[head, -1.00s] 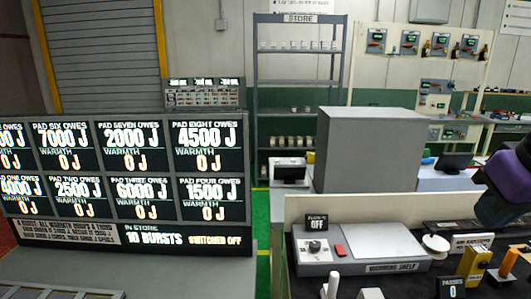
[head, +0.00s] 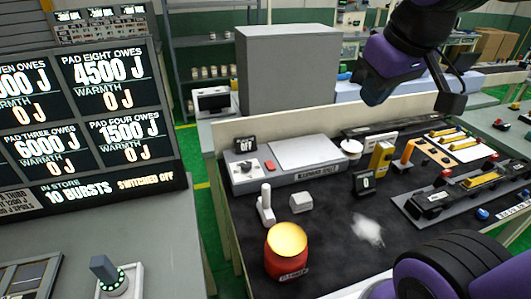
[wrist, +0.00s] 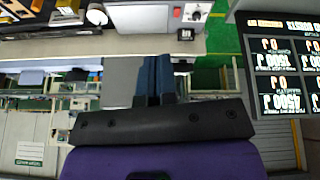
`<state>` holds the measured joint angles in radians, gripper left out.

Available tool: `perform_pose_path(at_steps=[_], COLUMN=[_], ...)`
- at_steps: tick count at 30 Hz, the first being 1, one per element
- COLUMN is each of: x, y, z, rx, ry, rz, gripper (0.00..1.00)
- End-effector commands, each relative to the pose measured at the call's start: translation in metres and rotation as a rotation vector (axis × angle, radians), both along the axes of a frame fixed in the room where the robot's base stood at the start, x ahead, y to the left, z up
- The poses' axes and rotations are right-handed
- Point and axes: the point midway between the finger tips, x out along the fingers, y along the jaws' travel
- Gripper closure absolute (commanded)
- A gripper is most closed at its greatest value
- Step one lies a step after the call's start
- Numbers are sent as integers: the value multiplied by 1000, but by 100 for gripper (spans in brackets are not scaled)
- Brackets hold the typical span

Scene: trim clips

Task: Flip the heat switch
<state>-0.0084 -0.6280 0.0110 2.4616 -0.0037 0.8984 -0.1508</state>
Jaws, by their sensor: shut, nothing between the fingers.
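The warming shelf (head: 300,165) is a grey box on the dark bench top. A small red switch (head: 270,165) sits on its left part, beside a round dial (head: 247,164). A small display (head: 245,145) behind them reads OFF. In the wrist view, which is upside down, the red switch (wrist: 177,12) and dial (wrist: 196,13) show at the top edge. My gripper (wrist: 153,58) has its two blue fingers together, empty, and apart from the shelf. In the head view my purple arm hangs at the upper right, above the bench. I cannot tell the switch's position.
A large grey box (head: 285,75) stands behind the bench. A white lever (head: 265,205), a red pot (head: 287,250) and a white cup (head: 351,148) stand around the shelf. A board (head: 85,110) at left reads "switched off". A knobbed control (head: 108,272) sits at lower left.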

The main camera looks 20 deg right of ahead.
Motion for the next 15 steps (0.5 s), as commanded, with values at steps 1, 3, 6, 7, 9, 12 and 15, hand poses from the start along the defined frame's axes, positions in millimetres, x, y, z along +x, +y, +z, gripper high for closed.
perform_pose_path(at_steps=[1, 3, 6, 7, 9, 12, 15], x=[10, 22, 39, 45, 57, 75, 93], y=[1, 2, 4, 5, 7, 9, 11], z=[0, 0, -1, -1, -3, -6, -11], rx=[-14, -33, -60, -68, -86, -109, -131], ry=[13, 28, 49, 55, 69, 90, 110], rz=[31, 75, 141, 161, 206, 272, 339], gripper=[100, 100, 100, 100, 100, 100, 100])
